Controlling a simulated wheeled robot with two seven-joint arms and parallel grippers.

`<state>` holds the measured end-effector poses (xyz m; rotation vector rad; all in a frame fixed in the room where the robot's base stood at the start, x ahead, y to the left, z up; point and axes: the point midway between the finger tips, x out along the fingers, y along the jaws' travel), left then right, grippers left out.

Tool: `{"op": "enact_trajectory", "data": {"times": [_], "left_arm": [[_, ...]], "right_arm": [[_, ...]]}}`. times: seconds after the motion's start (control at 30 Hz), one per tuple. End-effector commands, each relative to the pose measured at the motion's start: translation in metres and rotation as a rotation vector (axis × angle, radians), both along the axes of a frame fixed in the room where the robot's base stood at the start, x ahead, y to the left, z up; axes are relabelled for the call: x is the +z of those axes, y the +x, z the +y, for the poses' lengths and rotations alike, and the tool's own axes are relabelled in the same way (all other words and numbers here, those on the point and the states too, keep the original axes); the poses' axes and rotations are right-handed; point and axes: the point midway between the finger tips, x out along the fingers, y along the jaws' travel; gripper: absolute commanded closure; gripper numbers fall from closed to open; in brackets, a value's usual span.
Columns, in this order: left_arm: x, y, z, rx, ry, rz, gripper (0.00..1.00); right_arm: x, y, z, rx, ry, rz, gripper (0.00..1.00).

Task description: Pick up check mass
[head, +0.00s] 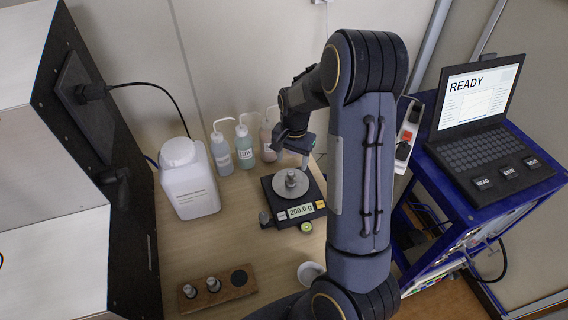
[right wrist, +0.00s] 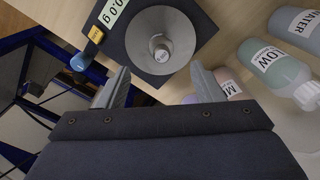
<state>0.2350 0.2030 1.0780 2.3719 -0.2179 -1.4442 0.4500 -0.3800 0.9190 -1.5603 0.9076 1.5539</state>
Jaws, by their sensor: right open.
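The check mass (head: 291,179) is a small grey metal weight standing upright on the round pan (head: 284,190) of the black balance (head: 312,196), whose display reads 200.0 g. In the right wrist view the mass (right wrist: 161,52) shows from above on the pan (right wrist: 172,28). My right gripper (head: 294,146) is open and empty, behind and above the pan in the head view. In the right wrist view its two fingers (right wrist: 160,84) are spread apart below the mass in the picture, not touching it. My left gripper is not in view.
A wooden block (head: 239,291) with more weights stands at the front left. A white jug (head: 190,190) and several wash bottles (head: 244,147) stand behind. A small white bowl (head: 309,270) is at the front. A laptop (head: 480,100) showing READY sits on a blue cart at right.

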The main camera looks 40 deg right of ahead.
Motion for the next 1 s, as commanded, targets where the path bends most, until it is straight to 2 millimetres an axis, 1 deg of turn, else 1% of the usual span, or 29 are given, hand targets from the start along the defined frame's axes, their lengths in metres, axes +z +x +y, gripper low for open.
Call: {"op": "enact_trajectory", "data": {"times": [0.1,0.37,0.53,0.6,0.7,0.8,0.97,1.0], "left_arm": [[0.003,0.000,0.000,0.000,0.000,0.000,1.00],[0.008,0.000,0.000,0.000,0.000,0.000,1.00],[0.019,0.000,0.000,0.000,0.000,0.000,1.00],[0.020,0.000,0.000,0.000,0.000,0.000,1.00],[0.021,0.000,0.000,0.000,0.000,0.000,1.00],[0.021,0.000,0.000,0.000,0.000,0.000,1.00],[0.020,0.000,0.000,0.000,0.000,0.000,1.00],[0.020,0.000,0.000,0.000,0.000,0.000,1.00]], "right_arm": [[-0.010,0.003,-0.005,-0.019,-0.016,0.019,0.39],[-0.037,0.002,-0.004,-0.019,-0.016,0.021,0.39],[-0.061,0.000,-0.002,-0.019,-0.015,0.023,0.39],[-0.072,0.001,-0.002,-0.018,-0.015,0.022,0.39],[-0.082,0.001,-0.002,-0.018,-0.016,0.019,0.39],[-0.085,0.001,-0.002,-0.018,-0.015,0.017,0.39],[-0.085,0.002,-0.002,-0.017,-0.016,0.016,0.39],[-0.085,0.002,-0.002,-0.017,-0.016,0.016,0.43]]}}
